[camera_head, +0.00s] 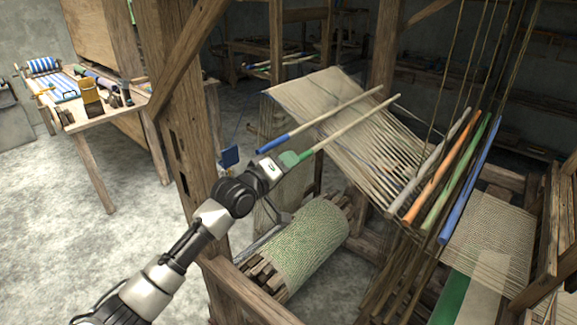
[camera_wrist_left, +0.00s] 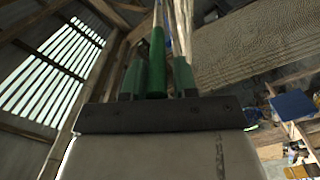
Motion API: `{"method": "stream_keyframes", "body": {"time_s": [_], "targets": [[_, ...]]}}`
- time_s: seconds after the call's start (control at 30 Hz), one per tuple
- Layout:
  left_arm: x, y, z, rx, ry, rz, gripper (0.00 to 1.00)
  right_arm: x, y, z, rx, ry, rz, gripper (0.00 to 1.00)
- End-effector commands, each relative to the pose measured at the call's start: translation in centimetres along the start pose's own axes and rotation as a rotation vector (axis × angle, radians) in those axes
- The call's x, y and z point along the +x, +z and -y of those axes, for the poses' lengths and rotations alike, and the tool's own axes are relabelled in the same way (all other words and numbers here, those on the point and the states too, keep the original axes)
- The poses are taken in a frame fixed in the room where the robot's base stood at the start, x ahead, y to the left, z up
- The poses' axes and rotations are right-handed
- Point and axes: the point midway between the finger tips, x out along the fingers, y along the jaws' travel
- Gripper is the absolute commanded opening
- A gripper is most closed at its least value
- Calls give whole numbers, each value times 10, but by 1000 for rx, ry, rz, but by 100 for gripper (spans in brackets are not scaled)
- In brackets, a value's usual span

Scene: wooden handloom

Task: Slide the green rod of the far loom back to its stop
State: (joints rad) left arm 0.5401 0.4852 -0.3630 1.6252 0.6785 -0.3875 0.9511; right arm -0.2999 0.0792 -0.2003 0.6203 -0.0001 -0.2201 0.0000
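The green rod of the far loom (camera_head: 330,139) has a green end and a pale wooden shaft, and lies slanting over the pale warp threads (camera_head: 340,100). My left gripper (camera_head: 291,158) is at its green end, at the warp's left edge. In the left wrist view the green end (camera_wrist_left: 157,62) lies between my two green fingers (camera_wrist_left: 157,82), which look closed on it with little or no gap. The rod's far tip is near the warp's right side in the head view. Its stop cannot be made out. My right gripper is not in view.
A blue-ended rod (camera_head: 292,132) lies close behind, roughly parallel. Orange (camera_head: 434,178), green (camera_head: 455,172) and blue (camera_head: 470,180) rods cross the warp at the right. A wooden post (camera_head: 185,130) stands left of my gripper; a cloth roll (camera_head: 310,240) is below.

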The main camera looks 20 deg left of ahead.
Motion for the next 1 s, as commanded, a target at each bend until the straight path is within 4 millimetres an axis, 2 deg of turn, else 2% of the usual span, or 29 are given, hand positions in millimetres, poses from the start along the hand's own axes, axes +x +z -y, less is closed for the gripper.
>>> {"method": "stream_keyframes", "body": {"time_s": [0.03, 0.1, 0.47, 0.57, 1.0], "targets": [[0, 0, 0, 0, 0, 0, 36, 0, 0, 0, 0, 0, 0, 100], [0, 0, 0, 0, 0, 1, 44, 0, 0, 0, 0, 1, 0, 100], [-6, 2, 2, -1, -1, 2, 44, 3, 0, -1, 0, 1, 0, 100], [-18, 2, 3, 1, -2, 2, 44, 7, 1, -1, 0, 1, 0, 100], [-95, 2, 3, 2, -2, 1, 44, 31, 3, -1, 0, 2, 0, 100]]}}
